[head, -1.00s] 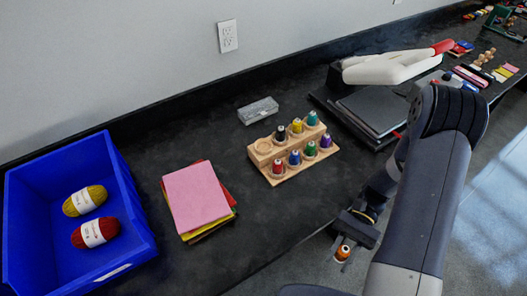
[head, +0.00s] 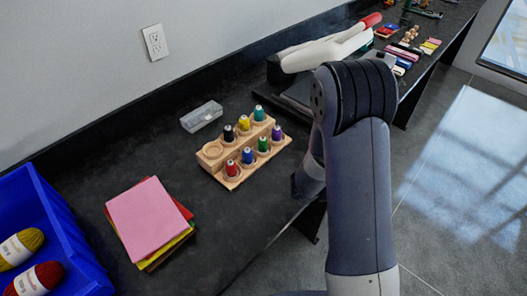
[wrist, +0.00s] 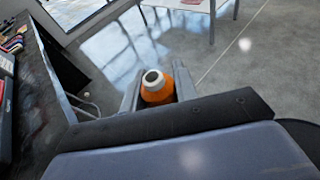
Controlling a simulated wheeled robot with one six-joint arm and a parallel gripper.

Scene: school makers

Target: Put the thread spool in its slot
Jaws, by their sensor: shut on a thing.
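My gripper (wrist: 158,92) is shut on an orange thread spool (wrist: 158,94) with a white top, seen in the wrist view. It holds the spool over open floor, off the edge of the counter. In the head view the gripper and the orange spool are hidden behind my arm. The wooden spool rack (head: 233,176) stands on the black counter in the head view, in two stepped rows. Several spools of other colours stand in it. One round slot (head: 212,150), at the left end of the back row, is empty.
A clear box (head: 202,116) lies behind the rack. Felt sheets (head: 148,217) and a blue bin (head: 66,222) with yarn lie to the left. A white-armed machine (head: 325,50) stands behind my arm. The black counter (head: 110,165) is bare between the sheets and the wall.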

